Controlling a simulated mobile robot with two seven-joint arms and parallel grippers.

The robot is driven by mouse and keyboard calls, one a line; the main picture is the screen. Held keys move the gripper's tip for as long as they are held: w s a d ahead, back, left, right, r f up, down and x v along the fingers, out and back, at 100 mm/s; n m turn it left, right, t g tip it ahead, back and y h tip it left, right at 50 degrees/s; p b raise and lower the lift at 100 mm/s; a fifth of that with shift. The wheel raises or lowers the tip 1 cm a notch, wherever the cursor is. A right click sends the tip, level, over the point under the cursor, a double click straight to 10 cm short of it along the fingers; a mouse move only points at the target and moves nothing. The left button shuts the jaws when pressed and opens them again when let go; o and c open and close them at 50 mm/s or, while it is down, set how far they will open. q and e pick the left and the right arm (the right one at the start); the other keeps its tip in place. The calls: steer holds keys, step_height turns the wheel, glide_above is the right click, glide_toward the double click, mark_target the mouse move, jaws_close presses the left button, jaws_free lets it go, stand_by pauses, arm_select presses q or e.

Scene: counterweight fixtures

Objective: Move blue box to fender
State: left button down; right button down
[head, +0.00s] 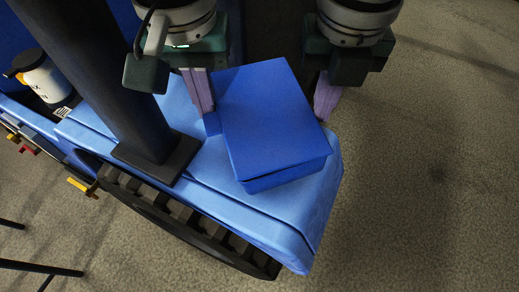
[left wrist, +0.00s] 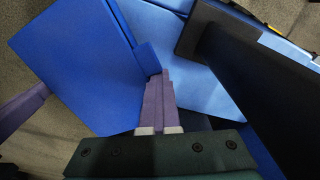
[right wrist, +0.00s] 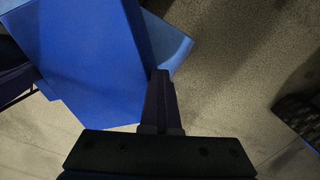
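The blue box (head: 265,120) is a flat-topped dark blue block over the outer end of the light blue fender (head: 308,215). It appears to rest there, turned at an angle; its underside contact is hidden. My left gripper (head: 205,105) is shut, its purple fingers together beside the box's left side, near a small blue tab (left wrist: 148,58). My right gripper (head: 326,105) is shut, fingers together, at the box's right side. The box also shows in the left wrist view (left wrist: 80,65) and right wrist view (right wrist: 85,60). I cannot tell whether either gripper touches it.
A dark post (head: 140,125) with a square foot stands on the fender left of the box. A black toothed tread (head: 190,215) runs below the fender. A white container (head: 45,80) sits at the left. Grey floor lies open at the right.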

arm_select(q)
steer(key=shift+d+f+b, duration=0.35)
steer(key=shift+d+f, duration=0.15)
steer(key=shift+f, duration=0.1)
arm_select(e)
steer(key=shift+a+f, duration=0.5)
steer(key=shift+f, duration=0.05)
arm_select(q)
steer(key=shift+s+r, duration=0.1)
arm_select(e)
steer(key=shift+r, duration=0.1)
arm_select(q)
steer(key=c, duration=1.6)
jaws_free()
steer(key=shift+a, duration=0.75)
steer(key=c, duration=1.4)
jaws_free()
steer(key=shift+a, duration=0.25)
steer(key=shift+o, duration=1.2)
steer(key=shift+a, duration=0.2)
arm_select(e)
steer(key=shift+d, duration=1.2)
steer(key=c, duration=1.2)
jaws_free()
steer(key=shift+d, duration=0.1)
steer(key=shift+o, duration=0.2)
